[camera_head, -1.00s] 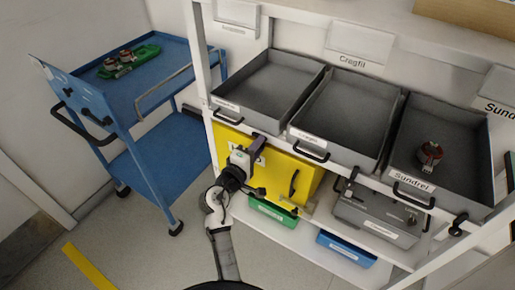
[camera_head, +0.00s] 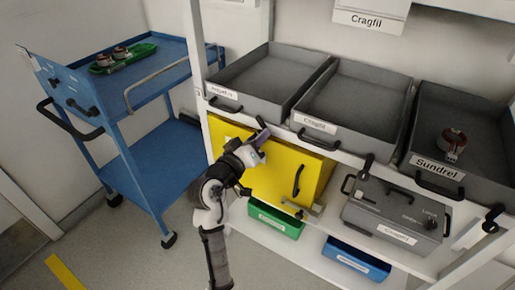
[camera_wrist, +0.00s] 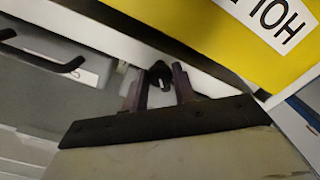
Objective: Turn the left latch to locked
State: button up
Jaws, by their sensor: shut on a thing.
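A black latch (camera_wrist: 160,73) sits on the white shelf rail above the yellow cabinet (camera_head: 285,170), seen between my fingers in the wrist view. My gripper (camera_wrist: 159,88) is shut on this latch, one purple finger on each side. In the head view my gripper (camera_head: 262,140) is at the rail below the gap between the left and middle trays, and mostly hides the latch; its turn angle is hard to tell. Similar black latches stand further right on the rail, one near the middle (camera_head: 367,163) and one at the far right (camera_head: 492,219).
Grey trays line the shelf, the right one (camera_head: 484,117) holding a copper-coloured part. Below are a grey case (camera_head: 385,222), a green bin (camera_head: 275,219) and a blue bin (camera_head: 356,260). A blue cart (camera_head: 150,178) stands left, with floor free before it.

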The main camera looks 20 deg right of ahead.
jog(key=m+b, duration=0.7)
jog(key=shift+f+m+b, duration=0.1)
jog(key=shift+m+b, duration=0.2)
jog(key=shift+b, duration=0.1)
dwell(0.4)
jog(key=o, duration=1)
